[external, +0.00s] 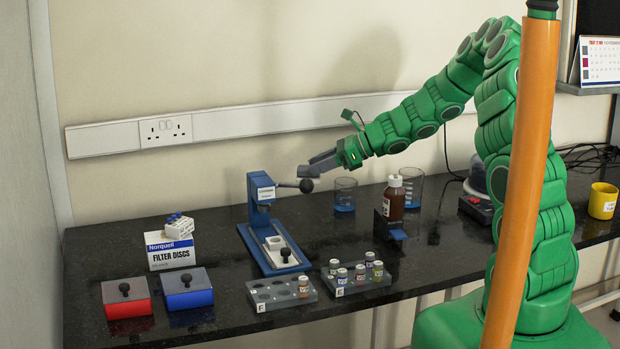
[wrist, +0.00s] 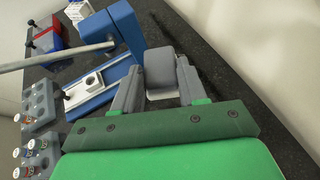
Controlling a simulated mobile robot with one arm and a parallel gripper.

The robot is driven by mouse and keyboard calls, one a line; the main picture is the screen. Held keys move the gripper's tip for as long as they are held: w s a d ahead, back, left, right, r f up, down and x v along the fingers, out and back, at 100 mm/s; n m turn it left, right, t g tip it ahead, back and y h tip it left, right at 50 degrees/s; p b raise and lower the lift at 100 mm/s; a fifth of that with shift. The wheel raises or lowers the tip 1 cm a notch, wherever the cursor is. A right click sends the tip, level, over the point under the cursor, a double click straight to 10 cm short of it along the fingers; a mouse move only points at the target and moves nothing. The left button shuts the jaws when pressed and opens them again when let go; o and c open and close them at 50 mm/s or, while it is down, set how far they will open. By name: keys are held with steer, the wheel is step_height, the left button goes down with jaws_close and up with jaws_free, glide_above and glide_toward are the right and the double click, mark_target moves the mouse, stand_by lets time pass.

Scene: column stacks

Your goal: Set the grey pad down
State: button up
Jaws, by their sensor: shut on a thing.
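The grey pad (external: 308,172) is in the jaws of my gripper (external: 326,160), held in the air above the bench, just right of the blue press (external: 262,195). In the wrist view, the pad (wrist: 160,68) sits between the two grey fingers of my gripper (wrist: 157,88), which are shut on it. The pad shows a darker grey face and a paler block part nearer the palm. The pad's underside is hidden in both views.
The press's lever knob (external: 306,186) is close below the pad. A beaker (external: 345,194), a brown bottle (external: 394,198) and vial racks (external: 356,279) stand nearby. A red box (external: 127,299), a blue box (external: 187,289) and a filter disc box (external: 170,252) are at left. The front right bench looks clear.

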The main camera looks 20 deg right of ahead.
steer(key=shift+f, duration=5.5)
steer(key=o, duration=1.1)
steer(key=shift+c, duration=0.2)
steer(key=shift+r, duration=0.1)
steer(key=v, duration=1.2)
